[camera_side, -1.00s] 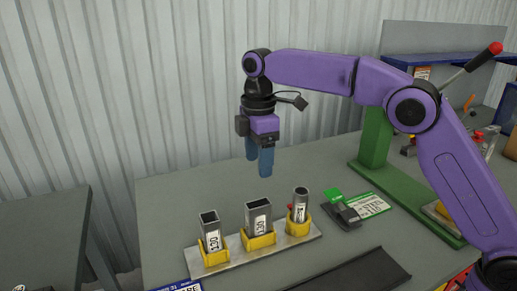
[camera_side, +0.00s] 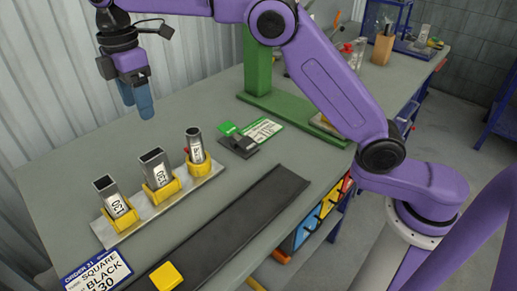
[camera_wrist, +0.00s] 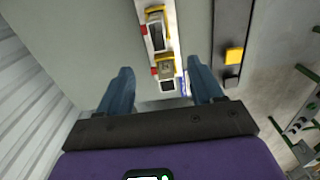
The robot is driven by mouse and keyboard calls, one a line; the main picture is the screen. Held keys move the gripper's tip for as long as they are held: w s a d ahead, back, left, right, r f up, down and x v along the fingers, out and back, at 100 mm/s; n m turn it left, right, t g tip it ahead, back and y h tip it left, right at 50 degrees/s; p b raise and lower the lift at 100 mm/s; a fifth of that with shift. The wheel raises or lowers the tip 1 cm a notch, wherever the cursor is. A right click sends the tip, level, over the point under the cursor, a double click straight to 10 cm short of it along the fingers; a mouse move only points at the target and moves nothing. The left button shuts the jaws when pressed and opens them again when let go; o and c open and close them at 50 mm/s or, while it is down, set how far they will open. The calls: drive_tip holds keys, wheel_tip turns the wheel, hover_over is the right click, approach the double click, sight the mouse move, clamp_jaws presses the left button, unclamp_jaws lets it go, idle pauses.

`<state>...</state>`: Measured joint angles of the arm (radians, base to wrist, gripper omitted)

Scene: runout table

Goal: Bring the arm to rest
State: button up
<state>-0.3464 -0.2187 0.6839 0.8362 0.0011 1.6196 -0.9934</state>
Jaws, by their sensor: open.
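My gripper (camera_side: 138,106) hangs at the upper left of the side view, fingers down, with its two blue fingers apart and nothing between them. In the wrist view my gripper (camera_wrist: 159,72) also shows spread and empty fingers. It is above the grey table (camera_side: 75,155), behind a pale rack (camera_side: 105,233) and touching nothing. Three metal tubes stand in the rack's yellow holders: a square one (camera_side: 112,195), a rectangular one (camera_side: 155,167) and a round one (camera_side: 194,148). The top of my wrist is partly cut off by the side view's edge.
A dark strip (camera_side: 235,220) runs along the table's front, with a yellow block (camera_side: 166,276) at its near end. An order sign (camera_side: 98,270) stands at the near corner. A green post (camera_side: 258,60) and a small dark device (camera_side: 238,142) stand farther right. A corrugated wall (camera_side: 40,90) is behind.

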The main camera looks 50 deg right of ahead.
drive_tip(key=s+d+f+m, duration=0.1)
drive_tip(key=s+d+f, duration=0.2)
drive_tip(key=s+d, duration=0.5)
drive_tip(key=s+d+f+m, duration=0.2)
drive_tip(key=s+d, duration=0.6)
drive_tip(key=s, duration=0.8)
drive_tip(key=s+d+f+m, duration=0.2)
drive_tip(key=s+d+f, duration=0.3)
drive_tip(key=s+d, duration=0.3)
drive_tip(key=s, duration=0.4)
drive_tip(key=shift+d, duration=0.25)
